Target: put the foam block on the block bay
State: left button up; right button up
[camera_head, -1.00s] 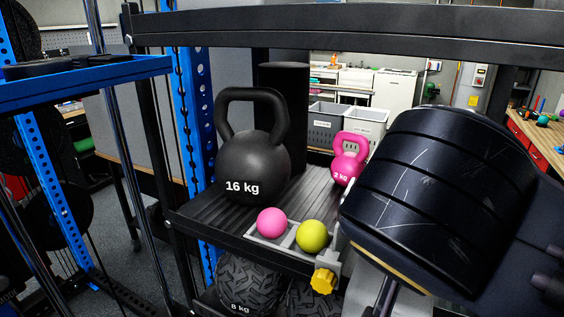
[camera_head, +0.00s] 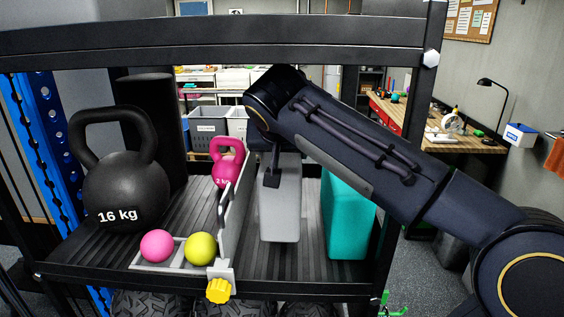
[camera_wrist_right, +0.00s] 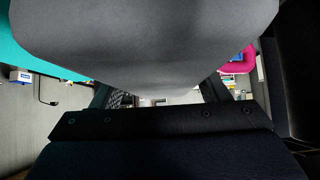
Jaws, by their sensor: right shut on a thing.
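A grey foam block (camera_head: 280,215) stands upright on the right part of the shelf, or just above it; I cannot tell whether its base touches. My right gripper (camera_head: 272,178) is shut on its upper part, reaching in from the right. In the right wrist view the grey block (camera_wrist_right: 150,45) fills the top between my fingers. A teal block (camera_head: 345,215) stands to its right, partly behind my arm. The block bay seems to be the ribbed shelf section (camera_head: 314,250) right of the grey divider (camera_head: 233,215). My left gripper is out of view.
Left of the divider stand a 16 kg black kettlebell (camera_head: 125,185) and a pink kettlebell (camera_head: 227,162). A pink ball (camera_head: 157,245) and a yellow ball (camera_head: 201,248) sit in a front tray. A black beam (camera_head: 200,42) crosses above the shelf.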

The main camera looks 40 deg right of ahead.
aim_at(281, 157)
jog(key=shift+f+b, duration=1.65)
jog(key=shift+f, duration=0.3)
jog(key=o, duration=1.5)
jog(key=shift+r, duration=0.1)
jog(key=v, duration=0.5)
jog(key=shift+a+r, duration=0.1)
jog(key=shift+r, duration=0.05)
jog(key=s+a+b, duration=0.1)
jog(key=s+a, duration=0.3)
jog(key=s, duration=0.1)
jog(key=s+a+b, duration=0.1)
jog(key=s+a, duration=0.1)
jog(key=s, duration=0.1)
jog(key=shift+s+a+b, duration=0.15)
jog(key=shift+a+b, duration=0.2)
jog(key=shift+a, duration=0.05)
jog(key=shift+s+a, duration=0.4)
jog(key=shift+s, duration=0.1)
